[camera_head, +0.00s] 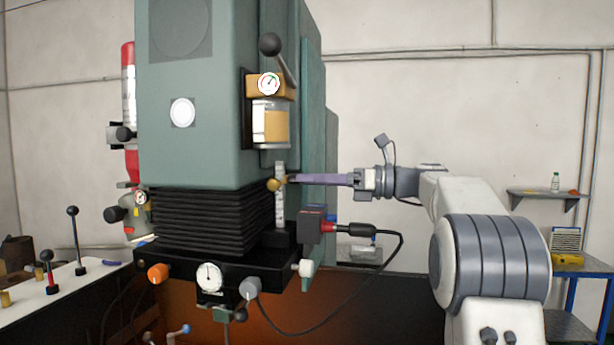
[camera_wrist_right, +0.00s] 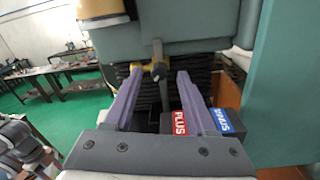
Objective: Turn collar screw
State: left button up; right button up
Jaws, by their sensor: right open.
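A small brass screw (camera_head: 274,185) sits on the upright graduated scale (camera_head: 280,205) at the right front edge of the machine. I cannot tell how deep the screw sits between the tips. My left gripper is not in view.
A dark box with a red plug (camera_head: 327,227) and cable hangs below my right gripper. A lever with a black ball (camera_head: 270,44) and a gauge block (camera_head: 268,85) are above. Black bellows (camera_head: 212,220) and a dial (camera_head: 209,275) are to the left and below.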

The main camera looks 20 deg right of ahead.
jog(key=shift+w+a, duration=0.35)
jog(key=shift+a, duration=0.2)
grip_shut()
